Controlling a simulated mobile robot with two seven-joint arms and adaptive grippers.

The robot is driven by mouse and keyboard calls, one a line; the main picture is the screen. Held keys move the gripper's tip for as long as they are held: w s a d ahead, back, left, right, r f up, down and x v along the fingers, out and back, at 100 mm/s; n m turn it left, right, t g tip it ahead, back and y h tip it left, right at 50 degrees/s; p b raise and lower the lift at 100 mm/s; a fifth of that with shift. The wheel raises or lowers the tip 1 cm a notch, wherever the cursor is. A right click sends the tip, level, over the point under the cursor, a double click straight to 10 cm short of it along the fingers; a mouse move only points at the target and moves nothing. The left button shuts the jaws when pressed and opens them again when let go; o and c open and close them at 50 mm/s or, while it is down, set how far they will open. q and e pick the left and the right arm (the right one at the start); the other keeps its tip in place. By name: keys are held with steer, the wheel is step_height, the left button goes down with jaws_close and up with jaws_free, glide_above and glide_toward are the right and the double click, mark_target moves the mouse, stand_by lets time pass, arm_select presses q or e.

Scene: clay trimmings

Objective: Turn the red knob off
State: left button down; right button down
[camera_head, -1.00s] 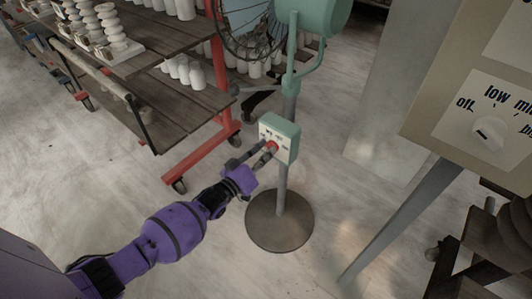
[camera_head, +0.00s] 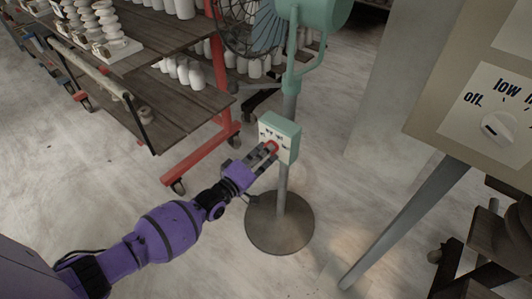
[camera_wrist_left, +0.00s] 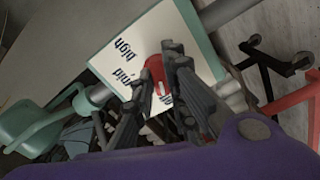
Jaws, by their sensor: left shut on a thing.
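The red knob (camera_head: 272,146) is on the front of a small white and green control box (camera_head: 284,133) on the fan's pole. My left gripper (camera_head: 266,151) reaches it from the lower left and is shut on the knob. In the left wrist view, the red knob (camera_wrist_left: 154,74) sits between the two grey fingers of the gripper (camera_wrist_left: 157,80). The box's white face (camera_wrist_left: 137,53) shows printed words there, tilted and partly upside down. The fingers hide part of the knob and of the label. My right gripper is not in view.
The green fan (camera_head: 311,14) stands on a round base (camera_head: 280,222). A wooden cart with a red frame (camera_head: 200,153) and white pottery is on the left. A beige panel with a white dial (camera_head: 498,128) is at right. Floor around the base is clear.

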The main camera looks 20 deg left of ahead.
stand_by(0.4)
arm_select(q)
steer(key=c, duration=1.7)
jaws_free()
steer(key=shift+c, duration=0.2)
steer(key=v, duration=1.2)
